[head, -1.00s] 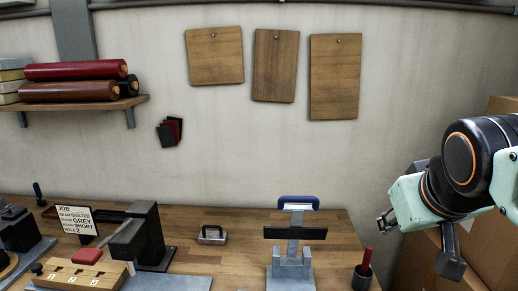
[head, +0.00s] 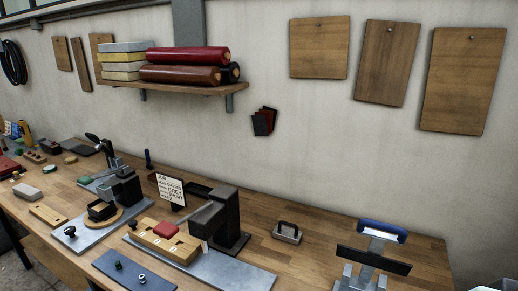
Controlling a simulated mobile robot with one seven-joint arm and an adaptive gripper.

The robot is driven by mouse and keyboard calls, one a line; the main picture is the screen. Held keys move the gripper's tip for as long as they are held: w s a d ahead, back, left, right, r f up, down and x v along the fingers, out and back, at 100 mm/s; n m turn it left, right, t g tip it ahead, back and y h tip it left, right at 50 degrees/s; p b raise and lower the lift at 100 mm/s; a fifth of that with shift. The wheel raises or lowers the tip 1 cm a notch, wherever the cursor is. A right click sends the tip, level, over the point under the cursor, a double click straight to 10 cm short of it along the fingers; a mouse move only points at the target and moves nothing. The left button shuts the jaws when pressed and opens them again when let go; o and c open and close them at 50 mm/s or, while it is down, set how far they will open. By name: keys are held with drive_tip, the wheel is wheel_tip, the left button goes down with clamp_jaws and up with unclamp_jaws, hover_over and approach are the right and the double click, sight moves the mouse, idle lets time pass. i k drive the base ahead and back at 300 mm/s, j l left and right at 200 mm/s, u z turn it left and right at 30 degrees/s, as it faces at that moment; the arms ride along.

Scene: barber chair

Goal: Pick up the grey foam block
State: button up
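A small pale grey block (head: 27,191) lies on the workbench (head: 63,190) at the far left of the head view; it may be the grey foam block, but it is too small to be sure. A stack of grey and yellow slabs stands on the wall shelf, with a pale grey slab (head: 126,46) on top and a yellow slab (head: 122,67) lower down. They look like foam, and nothing lies on the top slab. My gripper is not in this view.
Red and brown rolls (head: 188,56) lie beside the slabs on the shelf (head: 205,89). A job card (head: 170,190) reading GREY and SHORT stands behind a wooden block with a red pad (head: 167,229). Black presses and a blue-handled stand (head: 381,231) crowd the bench.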

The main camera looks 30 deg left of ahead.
sight(31, 193)
drive_tip(key=u, duration=2.6)
drive_tip(key=i+u, duration=0.4)
drive_tip(key=i, duration=2.35)
drive_tip(key=i+j+z, duration=0.1)
drive_tip(key=i, duration=0.95)
drive_tip(key=i+j+z, duration=0.1)
drive_tip(key=i+z, duration=0.25)
drive_tip(key=i+j+z, duration=0.35)
drive_tip(key=i, duration=0.15)
drive_tip(key=l, duration=0.1)
